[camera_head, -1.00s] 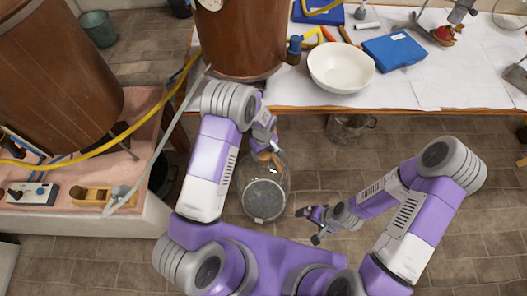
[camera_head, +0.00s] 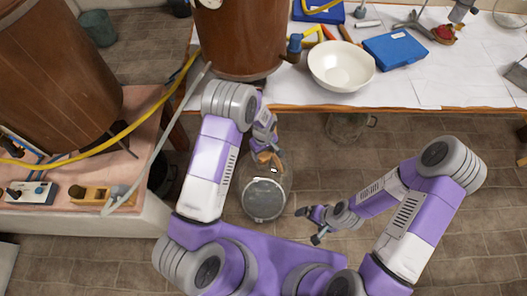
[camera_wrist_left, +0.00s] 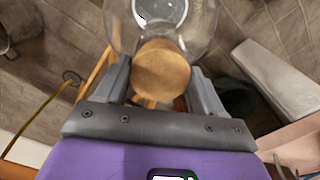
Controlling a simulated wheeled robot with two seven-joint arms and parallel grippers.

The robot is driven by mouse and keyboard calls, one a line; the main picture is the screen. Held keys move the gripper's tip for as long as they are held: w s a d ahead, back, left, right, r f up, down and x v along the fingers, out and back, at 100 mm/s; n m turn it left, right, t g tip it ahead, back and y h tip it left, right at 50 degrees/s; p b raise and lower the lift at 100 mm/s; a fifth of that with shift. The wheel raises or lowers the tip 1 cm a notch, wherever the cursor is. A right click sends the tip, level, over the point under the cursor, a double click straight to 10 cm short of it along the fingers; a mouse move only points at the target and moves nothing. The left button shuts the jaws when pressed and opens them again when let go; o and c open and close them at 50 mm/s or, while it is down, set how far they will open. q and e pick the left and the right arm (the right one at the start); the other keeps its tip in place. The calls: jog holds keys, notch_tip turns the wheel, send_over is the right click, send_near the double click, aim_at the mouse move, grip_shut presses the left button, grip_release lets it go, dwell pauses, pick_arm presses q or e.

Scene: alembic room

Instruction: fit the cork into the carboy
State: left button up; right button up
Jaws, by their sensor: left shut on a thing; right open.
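The cork (camera_wrist_left: 162,70) is a tan, round stopper. My left gripper (camera_wrist_left: 160,90) is shut on it, a finger at each side. In the head view the cork (camera_head: 266,158) and left gripper (camera_head: 265,145) are over the upper end of the carboy. The carboy (camera_head: 264,198) is a clear glass vessel on the floor, in front of the table. In the left wrist view its glass (camera_wrist_left: 199,22) shows beyond the cork. The cork hides the neck's opening, so I cannot tell whether it touches the rim. My right gripper (camera_head: 314,226) is open and empty, right of the carboy.
The paper-covered table (camera_head: 440,90) is behind, with a white bowl (camera_head: 341,67), a blue case (camera_head: 396,50) and a large brown vat (camera_head: 238,40). A glass vessel (camera_head: 347,126) stands near the table's front edge, low down. A pink-topped bench (camera_head: 60,188) is at left.

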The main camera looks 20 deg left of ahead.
aim_at(263, 154)
pick_arm(q)
jog(key=shift+f+b, duration=1.35)
jog(key=shift+f, duration=0.05)
dwell(2.8)
jog(key=o, duration=1)
jog(key=shift+o, duration=0.3)
jog(key=shift+r, duration=0.1)
jog(key=shift+r+p, duration=2.45)
jog(key=shift+r, duration=1)
jog(key=shift+f, duration=0.1)
